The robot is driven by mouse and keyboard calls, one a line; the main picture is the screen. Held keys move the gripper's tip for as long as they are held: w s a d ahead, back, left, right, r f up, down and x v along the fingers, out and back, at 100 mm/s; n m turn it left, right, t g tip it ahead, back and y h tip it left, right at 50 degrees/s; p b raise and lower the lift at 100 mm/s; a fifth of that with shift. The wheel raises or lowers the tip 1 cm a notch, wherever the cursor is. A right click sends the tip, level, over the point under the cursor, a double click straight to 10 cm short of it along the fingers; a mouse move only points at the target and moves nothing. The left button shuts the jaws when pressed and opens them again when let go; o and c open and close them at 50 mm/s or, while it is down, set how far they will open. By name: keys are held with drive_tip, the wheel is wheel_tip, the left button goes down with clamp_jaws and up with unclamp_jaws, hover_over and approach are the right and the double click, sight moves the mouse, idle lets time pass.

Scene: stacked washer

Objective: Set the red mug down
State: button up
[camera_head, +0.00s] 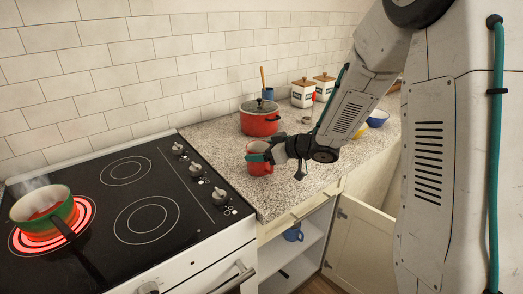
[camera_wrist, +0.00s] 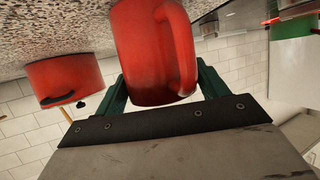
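The red mug (camera_head: 259,167) is upright at the counter's front left part, close to the stove. My gripper (camera_head: 258,157) reaches in from the right with its teal fingers around the mug's body. In the wrist view, which is upside down, the mug (camera_wrist: 145,50) fills the space between the fingers, with its handle on the right side. The fingers look shut on it, though their tips are hidden behind the mug. The mug's base is at or just above the counter (camera_head: 222,160); I cannot tell if it touches.
A red lidded pot (camera_head: 260,122) stands behind the mug. Blue utensil cup (camera_head: 268,93), white canisters (camera_head: 303,95) and bowls (camera_head: 377,118) are farther back. Left is a stove with a steaming green pot (camera_head: 42,212) on a glowing burner. An open cabinet door (camera_head: 362,245) hangs below the counter.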

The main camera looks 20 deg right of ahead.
drive_tip(key=shift+o, duration=0.9)
drive_tip(key=shift+r, duration=0.1)
drive_tip(key=shift+s+r, duration=0.1)
drive_tip(key=shift+r, duration=0.05)
drive_tip(key=s+d+r+m+h, duration=0.6)
drive_tip(key=s+d+r+h, duration=0.6)
drive_tip(key=s+d, duration=0.15)
drive_tip(key=s+a+g+y, duration=0.1)
drive_tip(key=s+a+g, duration=0.2)
drive_tip(key=s, duration=0.5)
drive_tip(key=s+a+f+m+g+y, duration=0.1)
drive_tip(key=s+a+g, duration=0.2)
drive_tip(key=s, duration=0.5)
drive_tip(key=s+a+m+g+y, duration=0.1)
drive_tip(key=s+a+g, duration=0.2)
drive_tip(key=s, duration=0.5)
drive_tip(key=shift+s+a+f, duration=0.2)
drive_tip(key=shift+a, duration=0.65)
